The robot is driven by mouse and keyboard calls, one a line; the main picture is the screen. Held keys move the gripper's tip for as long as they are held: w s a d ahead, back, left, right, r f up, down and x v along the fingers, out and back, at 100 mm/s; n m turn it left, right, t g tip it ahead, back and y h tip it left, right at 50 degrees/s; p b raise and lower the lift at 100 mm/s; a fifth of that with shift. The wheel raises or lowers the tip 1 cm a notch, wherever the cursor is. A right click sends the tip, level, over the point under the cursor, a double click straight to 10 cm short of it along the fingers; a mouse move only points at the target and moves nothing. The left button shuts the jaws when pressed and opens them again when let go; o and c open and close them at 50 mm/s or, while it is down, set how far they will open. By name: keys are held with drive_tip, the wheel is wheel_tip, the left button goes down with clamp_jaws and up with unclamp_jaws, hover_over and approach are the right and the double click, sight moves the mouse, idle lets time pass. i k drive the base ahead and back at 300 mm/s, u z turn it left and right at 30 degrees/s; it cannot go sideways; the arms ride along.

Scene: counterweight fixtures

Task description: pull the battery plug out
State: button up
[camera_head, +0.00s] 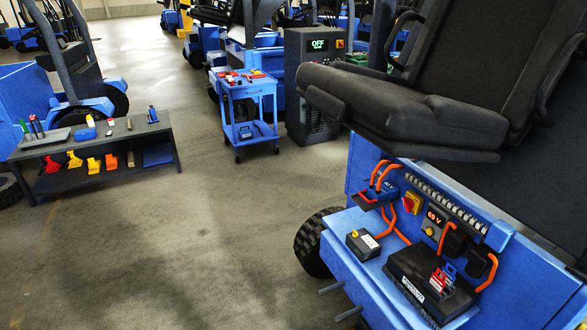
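The blue vehicle (345,255) stands at the right with its panel bay open below a raised black seat (420,105). A dark blue connector block (377,197) with thick orange cables (386,178) sits at the left of the bay. A black box (415,272) lies on the ledge, with a red connector piece (438,280) and a blue one (449,271) on top. I cannot tell for sure which of these connectors is the battery plug, or whether any is fully seated. My gripper is not in view.
A display reading 60 V (435,216), a red-yellow switch (412,202) and a small black box with a yellow knob (362,243) are in the bay. A blue cart (243,88), a charger cabinet reading OFF (312,75) and a tool bench (90,137) stand behind. The middle floor is clear.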

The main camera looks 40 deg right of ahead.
sight(377, 197)
drive_tip(key=z, duration=4.65)
drive_tip(key=i, duration=0.1)
drive_tip(key=u, duration=2.9)
